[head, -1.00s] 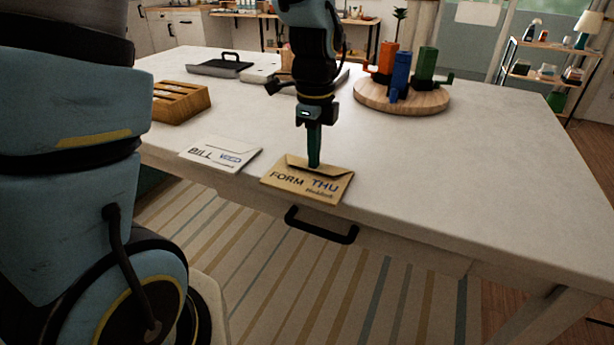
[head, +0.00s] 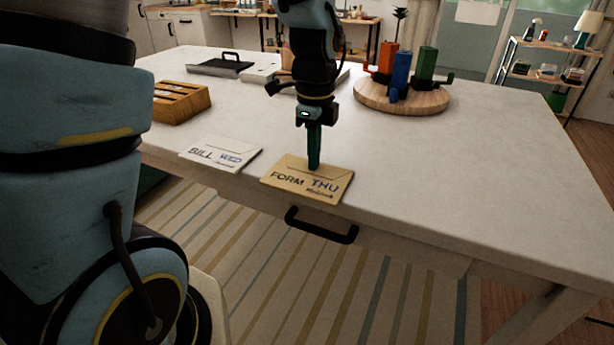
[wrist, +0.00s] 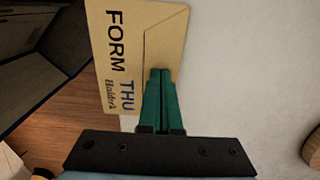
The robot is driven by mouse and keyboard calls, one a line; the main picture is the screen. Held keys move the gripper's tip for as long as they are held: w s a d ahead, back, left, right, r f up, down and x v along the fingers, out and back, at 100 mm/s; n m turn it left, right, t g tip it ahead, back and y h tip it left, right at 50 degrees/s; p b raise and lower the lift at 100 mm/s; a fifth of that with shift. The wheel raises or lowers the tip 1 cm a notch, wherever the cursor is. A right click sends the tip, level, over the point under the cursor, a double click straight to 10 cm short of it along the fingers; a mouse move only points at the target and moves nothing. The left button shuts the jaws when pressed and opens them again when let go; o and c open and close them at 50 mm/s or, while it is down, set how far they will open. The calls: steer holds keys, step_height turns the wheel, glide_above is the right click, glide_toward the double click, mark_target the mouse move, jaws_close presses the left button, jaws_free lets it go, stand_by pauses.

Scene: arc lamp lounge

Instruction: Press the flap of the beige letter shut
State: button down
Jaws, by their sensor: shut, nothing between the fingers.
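The beige letter (head: 295,188), marked FORM THU, lies flat near the front edge of the white table. It also shows in the wrist view (wrist: 125,55), where its flap (wrist: 165,40) lies against the body with its outline showing. In the head view the flap (head: 292,163) looks flat. My gripper (head: 314,166) points straight down with its green fingers together and empty. Its fingertips are at the flap, seemingly touching it. In the wrist view the fingertips (wrist: 160,72) cover the flap's lower part.
A white letter (head: 220,155) marked BILL WED lies to the left. A wooden slotted holder (head: 181,101) stands behind it. A round wooden board (head: 402,96) with red, blue and green objects is at the back right. A black drawer handle (head: 321,226) juts below the edge. The table's right side is clear.

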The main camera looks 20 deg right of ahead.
steer(key=shift+a+f, duration=0.1)
stand_by(0.3)
step_height(320, 180, up, 8)
steer(key=p, duration=0.7)
stand_by(0.5)
steer(key=w+a+n+t, duration=0.1)
steer(key=a+n, duration=2.4)
steer(key=shift+w+r+n+t, duration=0.15)
steer(key=shift+r+n+t, duration=0.15)
